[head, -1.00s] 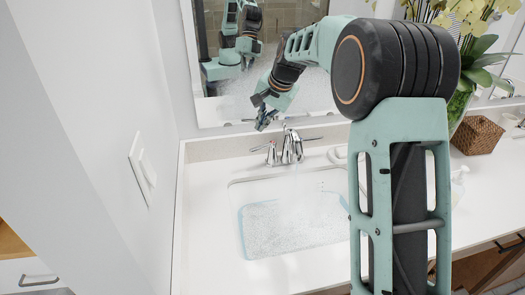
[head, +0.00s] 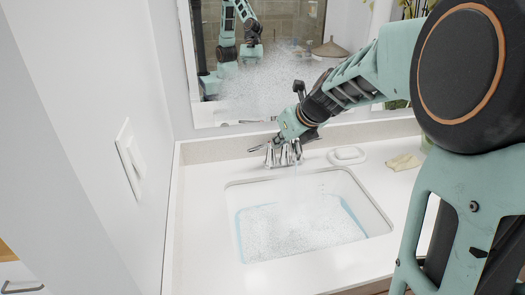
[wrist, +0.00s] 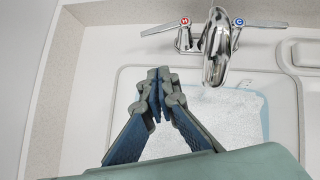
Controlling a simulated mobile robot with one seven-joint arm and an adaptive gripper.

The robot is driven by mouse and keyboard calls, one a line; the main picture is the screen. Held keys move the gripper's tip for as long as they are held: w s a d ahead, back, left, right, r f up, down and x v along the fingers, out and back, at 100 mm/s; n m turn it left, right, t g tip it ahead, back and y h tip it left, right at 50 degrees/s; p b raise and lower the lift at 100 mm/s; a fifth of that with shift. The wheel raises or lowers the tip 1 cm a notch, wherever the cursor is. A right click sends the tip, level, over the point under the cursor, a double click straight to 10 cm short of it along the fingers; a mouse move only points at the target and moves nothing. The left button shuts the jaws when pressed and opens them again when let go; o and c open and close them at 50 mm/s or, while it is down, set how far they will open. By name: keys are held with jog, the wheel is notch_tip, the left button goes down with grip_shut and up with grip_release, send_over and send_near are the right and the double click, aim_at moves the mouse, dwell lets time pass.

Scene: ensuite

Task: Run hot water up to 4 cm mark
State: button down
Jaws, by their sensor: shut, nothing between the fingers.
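Water (head: 290,228) with a speckled white surface and bluish edges lies in the sink. No readable 4 cm mark shows. My gripper (wrist: 156,82) is shut and empty, in front and left of the spout, apart from the hot handle in the wrist view.
A white soap dish (head: 347,155) and a yellowish cloth (head: 403,162) lie on the counter (head: 203,235) right of the faucet. A wall with a switch plate (head: 130,157) is close on the left. A mirror with pale haze stands behind.

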aim_at(261, 148)
jog(key=w+a+r+x, duration=0.1)
jog(key=w+x, duration=0.1)
jog(key=x, duration=1.1)
jog(key=shift+r, duration=0.4)
jog(key=shift+s+p, duration=0.1)
jog(key=shift+p, duration=0.3)
